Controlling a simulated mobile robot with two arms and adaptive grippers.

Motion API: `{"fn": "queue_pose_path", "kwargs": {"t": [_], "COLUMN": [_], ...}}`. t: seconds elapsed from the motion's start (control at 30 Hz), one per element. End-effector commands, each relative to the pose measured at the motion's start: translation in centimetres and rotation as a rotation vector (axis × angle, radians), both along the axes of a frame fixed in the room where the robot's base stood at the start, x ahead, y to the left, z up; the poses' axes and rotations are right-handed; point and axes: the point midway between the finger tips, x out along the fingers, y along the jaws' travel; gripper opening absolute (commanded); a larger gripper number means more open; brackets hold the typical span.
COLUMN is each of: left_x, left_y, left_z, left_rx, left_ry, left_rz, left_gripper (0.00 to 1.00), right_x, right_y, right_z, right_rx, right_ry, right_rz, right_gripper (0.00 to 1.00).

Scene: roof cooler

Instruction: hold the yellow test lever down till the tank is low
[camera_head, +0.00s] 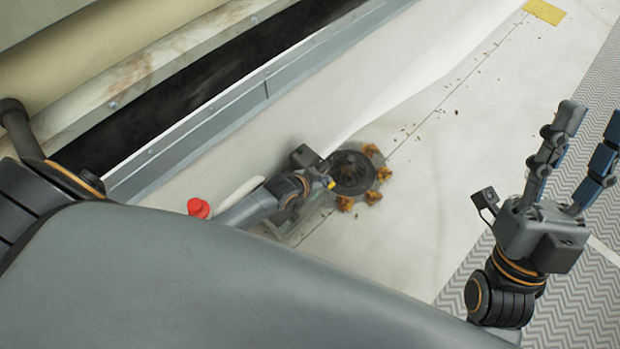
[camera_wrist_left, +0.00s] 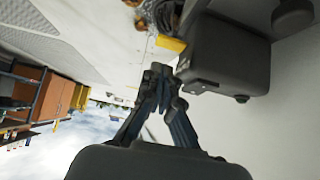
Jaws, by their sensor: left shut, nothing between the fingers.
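In the left wrist view a yellow block (camera_wrist_left: 171,43) sits at the edge of a dark grey box (camera_wrist_left: 232,55), just beyond the left fingertips (camera_wrist_left: 160,72). The left fingers are together and empty; contact with the yellow block cannot be told. My right gripper (camera_head: 581,140) is raised at the right, fingers spread and empty. No tank level can be read.
A round dark drain (camera_head: 352,172) with orange-brown clumps around it lies beside the left gripper. A red knob (camera_head: 199,208) and a pale pipe (camera_head: 240,194) are near my left arm. A dark gutter-like gap (camera_head: 200,92) runs along the upper left. Pale roof lies open beyond.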

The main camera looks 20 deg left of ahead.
Motion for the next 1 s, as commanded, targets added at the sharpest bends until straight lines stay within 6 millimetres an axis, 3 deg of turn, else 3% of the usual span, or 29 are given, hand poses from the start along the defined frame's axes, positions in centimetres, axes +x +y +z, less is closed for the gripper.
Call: {"fn": "queue_pose_path", "kwargs": {"t": [0.2, 0.5, 0.8, 1.0], "left_x": [-1.2, -2.9, -4.5, -5.2], "left_y": [0.5, 1.1, 1.7, 1.9], "left_z": [1.5, 3.3, 5.1, 5.8], "left_rx": [0.000, 0.000, 0.000, -0.001], "left_ry": [0.000, -0.001, -0.001, -0.002], "left_rz": [0.000, 0.001, 0.000, 0.000], "left_gripper": [0.00, 0.00, 0.00, 0.00], "right_x": [3.5, 6.9, 8.3, 8.2], "right_y": [0.5, 0.8, 0.4, 0.0], "right_z": [-2.2, -6.9, -12.4, -15.0], "right_rx": [-0.071, -0.163, -0.245, -0.279], "right_ry": [0.233, 0.551, 0.857, 0.989], "right_rz": [-0.014, -0.030, -0.045, -0.052], "right_gripper": [0.40, 0.40, 0.40, 0.40]}}
